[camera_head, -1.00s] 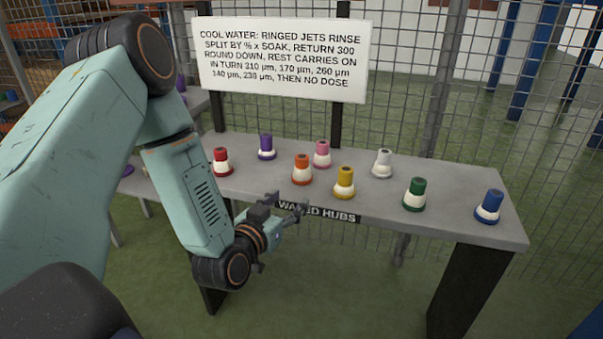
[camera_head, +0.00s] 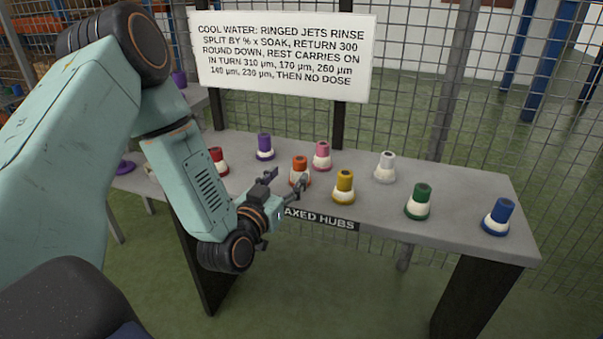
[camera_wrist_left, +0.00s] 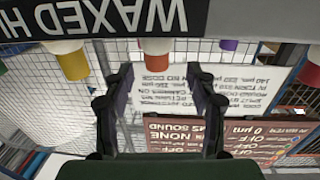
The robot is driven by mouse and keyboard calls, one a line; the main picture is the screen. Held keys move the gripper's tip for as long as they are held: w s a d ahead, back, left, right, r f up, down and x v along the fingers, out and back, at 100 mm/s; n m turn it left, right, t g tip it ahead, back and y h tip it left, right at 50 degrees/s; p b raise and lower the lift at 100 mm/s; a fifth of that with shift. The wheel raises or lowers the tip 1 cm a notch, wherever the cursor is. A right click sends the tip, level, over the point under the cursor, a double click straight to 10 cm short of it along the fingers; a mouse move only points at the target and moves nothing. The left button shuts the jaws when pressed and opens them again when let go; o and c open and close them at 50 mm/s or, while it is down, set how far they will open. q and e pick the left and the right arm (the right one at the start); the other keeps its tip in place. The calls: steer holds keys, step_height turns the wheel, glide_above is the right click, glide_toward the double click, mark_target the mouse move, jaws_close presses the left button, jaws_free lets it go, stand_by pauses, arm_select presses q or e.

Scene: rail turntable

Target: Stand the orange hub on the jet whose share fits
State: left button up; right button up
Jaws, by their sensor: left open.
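The orange hub (camera_head: 300,163), with a white band, stands upright on the grey table among several other hubs. My left gripper (camera_head: 287,180) is open and empty at the table's front edge, just in front of the orange hub, and its fingers partly cover the hub's lower part. In the left wrist view, which is upside down, the orange hub (camera_wrist_left: 157,46) lies ahead between the open fingers (camera_wrist_left: 159,75), apart from them. I cannot make out any jet in these frames. My right gripper is not in view.
The purple (camera_head: 264,145), red (camera_head: 217,158), pink (camera_head: 322,154), yellow (camera_head: 344,185), white (camera_head: 385,165), green (camera_head: 418,200) and blue (camera_head: 498,215) hubs stand around. A white sign (camera_head: 283,52) hangs behind; a "WAXED HUBS" label (camera_head: 320,218) marks the front edge.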

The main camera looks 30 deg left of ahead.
mark_target(297, 167)
arm_select(q)
steer(key=w+b, duration=0.3)
steer(key=w, duration=0.3)
steer(key=shift+a+r, duration=0.1)
steer(key=shift+a, duration=0.05)
steer(key=shift+w+a, duration=0.1)
steer(key=shift+w, duration=0.1)
steer(key=shift+r, duration=0.1)
jaws_close()
